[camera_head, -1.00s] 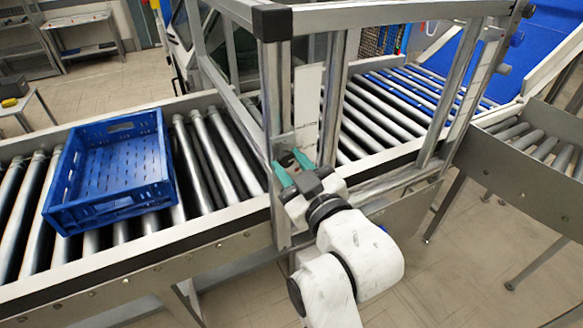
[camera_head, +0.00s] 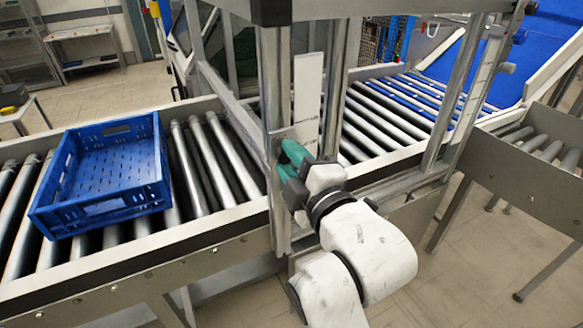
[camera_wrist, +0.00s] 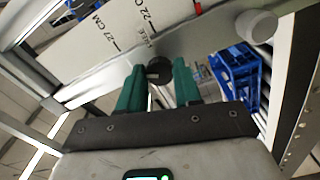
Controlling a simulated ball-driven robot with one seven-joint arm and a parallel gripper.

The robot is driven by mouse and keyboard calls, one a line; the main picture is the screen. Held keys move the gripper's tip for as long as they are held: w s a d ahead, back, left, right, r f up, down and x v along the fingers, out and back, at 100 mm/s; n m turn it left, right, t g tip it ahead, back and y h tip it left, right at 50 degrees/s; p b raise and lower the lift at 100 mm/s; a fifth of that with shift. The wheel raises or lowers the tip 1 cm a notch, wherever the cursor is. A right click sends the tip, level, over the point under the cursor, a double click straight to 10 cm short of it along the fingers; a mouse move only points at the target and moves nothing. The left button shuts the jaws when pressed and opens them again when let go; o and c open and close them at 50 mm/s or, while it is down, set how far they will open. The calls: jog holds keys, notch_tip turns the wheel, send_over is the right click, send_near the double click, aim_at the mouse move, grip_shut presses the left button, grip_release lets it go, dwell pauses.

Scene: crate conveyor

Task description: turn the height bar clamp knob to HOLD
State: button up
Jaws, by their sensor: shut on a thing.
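The clamp knob (camera_wrist: 158,70) is small, round and dark, with a pale mark on its face. In the wrist view it sits between the tips of my gripper's two teal fingers (camera_wrist: 159,80), which are shut on it. Behind it is a pale plate (camera_wrist: 95,50) printed with "27 CM", "22 C…" and "FREE". A HOLD label cannot be read. In the head view my gripper (camera_head: 290,154) is at the frame's front post, beside the upright white plate (camera_head: 306,95). The fingers overlap there and hide the knob.
A blue crate (camera_head: 110,205) stands on the rollers left of the frame; a blue crate also shows in the wrist view (camera_wrist: 250,95). The metal post (camera_head: 277,110) is close to my gripper. A pale round knob (camera_wrist: 257,26) lies to the upper right in the wrist view.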

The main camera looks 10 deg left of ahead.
jog(key=n+b, duration=0.2)
jog(key=n, duration=0.2)
jog(key=shift+n, duration=0.4)
dwell(0.4)
jog(key=o, duration=1)
jog(key=shift+o, duration=0.2)
jog(key=b+v, duration=0.2)
jog(key=v, duration=0.8)
jog(key=shift+s+d, duration=0.25)
jog(key=shift+s, duration=0.1)
